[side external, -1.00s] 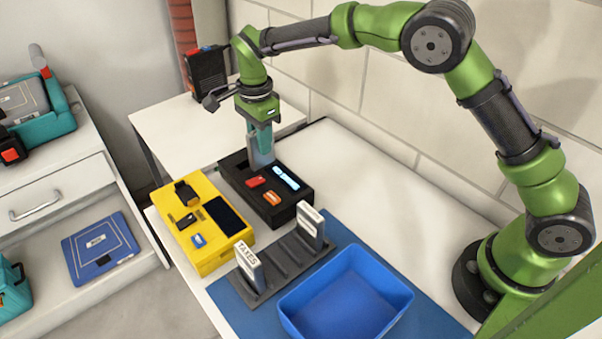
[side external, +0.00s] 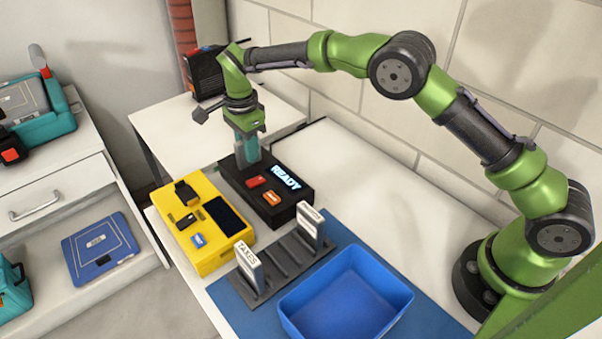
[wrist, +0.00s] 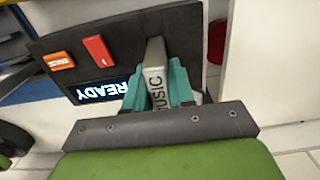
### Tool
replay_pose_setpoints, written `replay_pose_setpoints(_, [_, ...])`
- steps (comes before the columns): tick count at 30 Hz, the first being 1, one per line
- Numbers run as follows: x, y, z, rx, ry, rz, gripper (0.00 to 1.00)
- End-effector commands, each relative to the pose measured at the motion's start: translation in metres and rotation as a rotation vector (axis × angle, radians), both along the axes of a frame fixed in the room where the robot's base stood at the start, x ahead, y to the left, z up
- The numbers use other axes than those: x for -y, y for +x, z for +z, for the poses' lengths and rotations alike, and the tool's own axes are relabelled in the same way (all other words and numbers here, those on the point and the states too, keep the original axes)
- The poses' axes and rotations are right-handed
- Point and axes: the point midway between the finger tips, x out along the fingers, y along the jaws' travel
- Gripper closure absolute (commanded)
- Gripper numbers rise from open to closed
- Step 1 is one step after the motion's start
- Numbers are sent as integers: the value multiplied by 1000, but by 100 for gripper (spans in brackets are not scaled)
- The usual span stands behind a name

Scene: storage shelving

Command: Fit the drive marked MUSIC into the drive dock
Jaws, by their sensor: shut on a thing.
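The drive marked MUSIC (wrist: 157,85) stands on edge in the slot end of the black drive dock (wrist: 121,34), its label facing the wrist camera. My gripper (wrist: 160,95) is shut on this drive, with teal fingers on both sides of it. In the side external view my gripper (side external: 247,153) is low over the far left end of the dock (side external: 298,203), and the fingers hide most of the drive there. The dock's display (side external: 286,177) is lit and reads READY. How deep the drive sits is hidden by the fingers.
A yellow device (side external: 206,257) stands left of the dock. A dark rack (side external: 268,280) holds a drive marked TAXES (side external: 249,267) and another drive (side external: 310,225). A blue bin (side external: 345,302) is at the front. The white bench right of the dock is clear.

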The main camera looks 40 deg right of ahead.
Motion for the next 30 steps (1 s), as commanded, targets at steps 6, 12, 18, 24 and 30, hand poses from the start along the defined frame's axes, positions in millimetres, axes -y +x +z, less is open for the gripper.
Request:
replay_pose_setpoints(6, [0,0,-3,0,0,0,61])
replay_pose_setpoints(12, [0,0,-3,0,0,0,51])
replay_pose_setpoints(18, [0,0,0,1,0,0,51])
replay_pose_setpoints(24, [0,1,29,4,0,0,51])
replay_pose_setpoints(30, [0,1,74,5,0,-1,51])
